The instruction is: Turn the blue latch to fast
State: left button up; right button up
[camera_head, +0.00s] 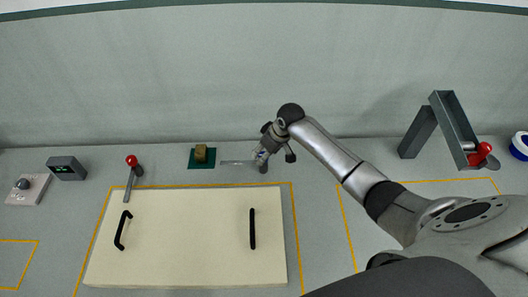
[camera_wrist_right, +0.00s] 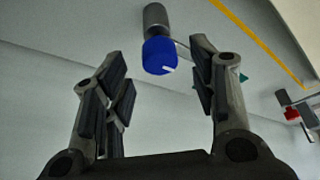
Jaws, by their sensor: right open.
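The blue latch (camera_wrist_right: 158,57) is a round blue knob with a white line on its face, at the end of a grey cylinder (camera_wrist_right: 155,17). In the right wrist view it sits between the tips of my open right gripper (camera_wrist_right: 160,66), with a visible gap to each finger. In the head view my right gripper (camera_head: 272,148) is over the back of the table and mostly covers the latch, of which only a small blue patch (camera_head: 259,154) shows. I cannot tell which setting the white line marks. My left gripper is out of view.
A cream board (camera_head: 190,240) with two black handles lies in front. A green mat (camera_head: 194,165) with a yellow-brown block (camera_head: 201,153) and a red-knobbed lever (camera_head: 132,162) stand left of the gripper. A grey frame (camera_head: 452,120) with a red knob stands at right.

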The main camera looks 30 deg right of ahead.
jog(key=shift+w+f, duration=0.15)
jog(key=shift+f, duration=0.5)
jog(key=shift+a+f, duration=0.1)
jog(key=shift+f, duration=0.05)
jog(key=shift+w+f, duration=0.15)
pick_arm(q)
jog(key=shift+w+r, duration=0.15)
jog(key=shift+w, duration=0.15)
pick_arm(e)
grip_shut()
